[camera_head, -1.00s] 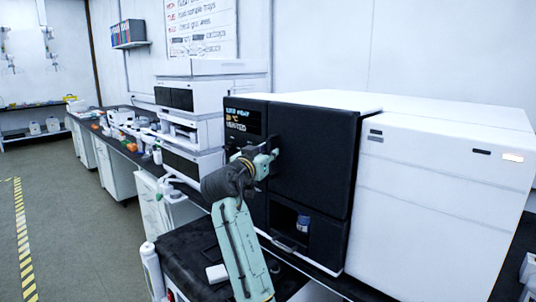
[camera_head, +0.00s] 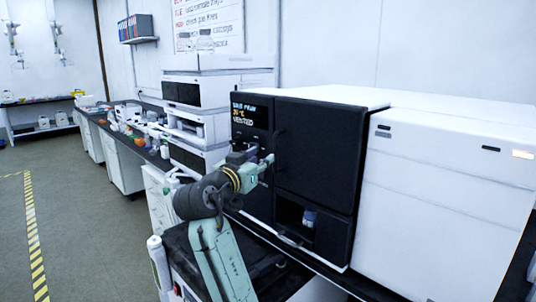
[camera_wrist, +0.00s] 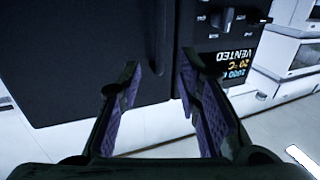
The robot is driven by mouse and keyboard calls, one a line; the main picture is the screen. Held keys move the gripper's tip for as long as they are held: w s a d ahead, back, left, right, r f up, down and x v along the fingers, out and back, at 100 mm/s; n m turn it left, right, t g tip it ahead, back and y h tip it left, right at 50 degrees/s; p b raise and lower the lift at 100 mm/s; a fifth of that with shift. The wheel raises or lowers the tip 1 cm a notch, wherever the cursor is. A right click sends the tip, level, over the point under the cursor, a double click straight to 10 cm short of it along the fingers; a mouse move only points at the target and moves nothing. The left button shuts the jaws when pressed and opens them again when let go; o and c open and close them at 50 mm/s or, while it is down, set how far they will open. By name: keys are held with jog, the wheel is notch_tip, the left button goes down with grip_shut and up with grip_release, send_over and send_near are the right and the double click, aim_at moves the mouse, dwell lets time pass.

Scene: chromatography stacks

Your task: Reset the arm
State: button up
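My gripper (camera_wrist: 157,88) is open and empty in the wrist view, its two purple-padded fingers spread apart. It points at the black front of the large instrument (camera_head: 315,145), close to a vertical door handle (camera_wrist: 160,45). In the head view my gripper (camera_head: 268,160) is near the left edge of the black door, below the small display (camera_head: 250,112), which reads "VENTED". I cannot tell whether the fingers touch the front. The display (camera_wrist: 237,64) appears upside down in the wrist view, with knobs beside it.
A blue-capped vial (camera_head: 309,218) stands in the instrument's lower open recess. White stacked modules (camera_head: 195,95) stand to the left, and a cluttered bench (camera_head: 130,145) runs behind them. A white bottle (camera_head: 158,262) stands at lower left. The floor (camera_head: 85,215) at left is clear.

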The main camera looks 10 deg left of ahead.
jog(key=shift+v, duration=0.95)
